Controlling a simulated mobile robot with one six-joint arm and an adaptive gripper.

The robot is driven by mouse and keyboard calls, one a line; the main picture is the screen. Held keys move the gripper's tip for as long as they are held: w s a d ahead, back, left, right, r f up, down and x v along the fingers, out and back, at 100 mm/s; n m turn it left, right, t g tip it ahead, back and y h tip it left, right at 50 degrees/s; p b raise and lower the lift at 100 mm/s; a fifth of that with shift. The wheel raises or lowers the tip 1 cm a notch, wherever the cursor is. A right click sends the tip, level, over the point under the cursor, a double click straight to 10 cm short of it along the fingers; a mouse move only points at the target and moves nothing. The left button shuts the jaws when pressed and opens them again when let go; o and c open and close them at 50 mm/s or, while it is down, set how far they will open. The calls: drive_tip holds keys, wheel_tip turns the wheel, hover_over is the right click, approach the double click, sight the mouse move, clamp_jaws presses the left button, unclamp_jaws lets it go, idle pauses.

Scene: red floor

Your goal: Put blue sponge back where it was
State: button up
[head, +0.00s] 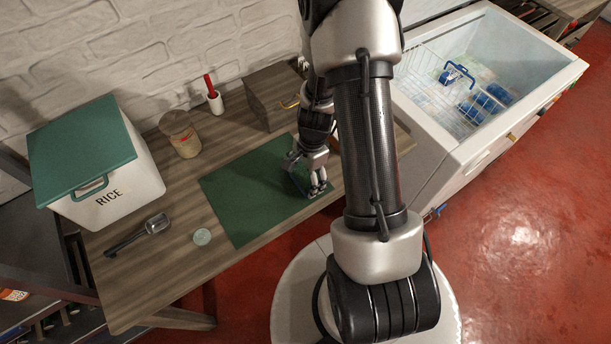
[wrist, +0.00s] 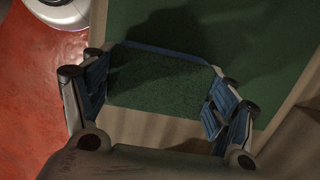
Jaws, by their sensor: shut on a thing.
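The blue sponge (wrist: 158,85) shows in the wrist view as a block with a dark green rough top and a thin blue edge along its far side. My gripper (wrist: 160,98) is shut on it, with one finger at each short end. In the head view my gripper (head: 309,184) is low over the right part of the green mat (head: 235,205), and the sponge is mostly hidden by the fingers. I cannot tell whether the sponge touches the mat.
On the wooden counter (head: 165,275) stand a rice bin (head: 135,185), a jar (head: 180,135), a red-handled brush in a white holder (head: 214,97) and a wooden box (head: 268,100). A scoop (head: 140,233) and small round lid (head: 202,237) lie left. An open freezer (head: 440,145) stands right.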

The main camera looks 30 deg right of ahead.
drive_tip(key=shift+f, duration=0.15)
drive_tip(key=o, duration=1.3)
wheel_tip(320, 180, up, 12)
drive_tip(key=d+p, duration=0.1)
drive_tip(key=p, duration=0.4)
wheel_tip(320, 180, up, 11)
drive_tip(key=n+t, duration=0.1)
drive_tip(key=n, duration=0.3)
hover_over(298, 177)
drive_tip(key=s+a+r+n+t, duration=0.1)
drive_tip(key=s+a+r+n, duration=0.2)
drive_tip(key=s+r+n, duration=0.1)
drive_tip(key=s+a+r+n+t+h, duration=0.1)
drive_tip(key=s+a+r+n, duration=0.1)
drive_tip(key=s+r+n, duration=0.3)
drive_tip(key=s+a+r+n+t, duration=0.1)
drive_tip(key=s+a+r+n, duration=0.2)
drive_tip(key=r, duration=0.5)
drive_tip(key=shift+s+a+n+t, duration=0.15)
drive_tip(key=shift+s+n, duration=0.25)
drive_tip(key=shift+s, duration=0.15)
drive_tip(key=shift+s+a+n+t, duration=0.15)
drive_tip(key=shift+s+n, duration=0.25)
drive_tip(key=shift+s, duration=0.15)
